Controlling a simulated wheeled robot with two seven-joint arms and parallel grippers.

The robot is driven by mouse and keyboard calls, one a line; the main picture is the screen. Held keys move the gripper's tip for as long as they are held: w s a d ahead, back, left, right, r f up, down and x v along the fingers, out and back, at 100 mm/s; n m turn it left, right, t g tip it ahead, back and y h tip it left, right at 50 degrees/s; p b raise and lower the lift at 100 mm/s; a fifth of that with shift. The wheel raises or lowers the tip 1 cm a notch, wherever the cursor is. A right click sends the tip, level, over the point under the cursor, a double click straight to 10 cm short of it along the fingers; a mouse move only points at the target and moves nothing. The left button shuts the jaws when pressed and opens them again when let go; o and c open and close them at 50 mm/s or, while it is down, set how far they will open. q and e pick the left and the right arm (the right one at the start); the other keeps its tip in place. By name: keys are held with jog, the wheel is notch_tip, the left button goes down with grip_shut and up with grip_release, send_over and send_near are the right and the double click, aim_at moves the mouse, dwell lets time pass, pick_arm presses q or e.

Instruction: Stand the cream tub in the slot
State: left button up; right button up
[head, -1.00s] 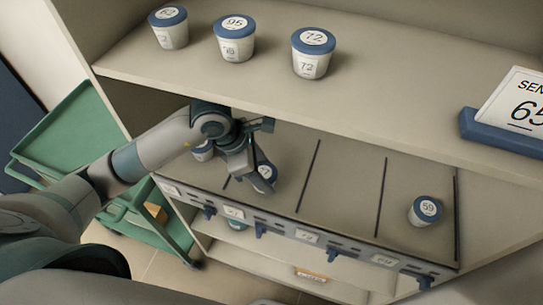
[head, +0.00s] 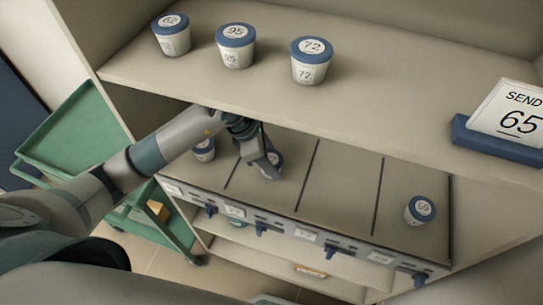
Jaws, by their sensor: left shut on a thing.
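My left gripper (head: 268,168) is shut on a cream tub (head: 276,162) with a blue lid, partly hidden by the fingers. It holds the tub over the second slot from the left on the lower shelf (head: 336,185), between two dark divider lines. I cannot tell if the tub touches the shelf. Another tub (head: 204,150) stands in the leftmost slot, partly behind my arm. A tub marked 59 (head: 420,211) stands in the rightmost slot. My right gripper is not in view.
On the upper shelf stand tubs marked 62 (head: 171,36), 95 (head: 236,47) and 72 (head: 311,61). A sign reading SEND 65 (head: 512,112) stands at the right. A green cart (head: 75,135) is at the left. Blue clips (head: 263,229) line the lower shelf's front rail.

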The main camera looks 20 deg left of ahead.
pick_arm(q)
jog(key=shift+f, duration=0.1)
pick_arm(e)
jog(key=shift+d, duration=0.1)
pick_arm(q)
jog(key=o, duration=0.7)
jog(key=shift+f, duration=0.1)
jog(key=o, duration=0.4)
jog(key=shift+o, duration=0.2)
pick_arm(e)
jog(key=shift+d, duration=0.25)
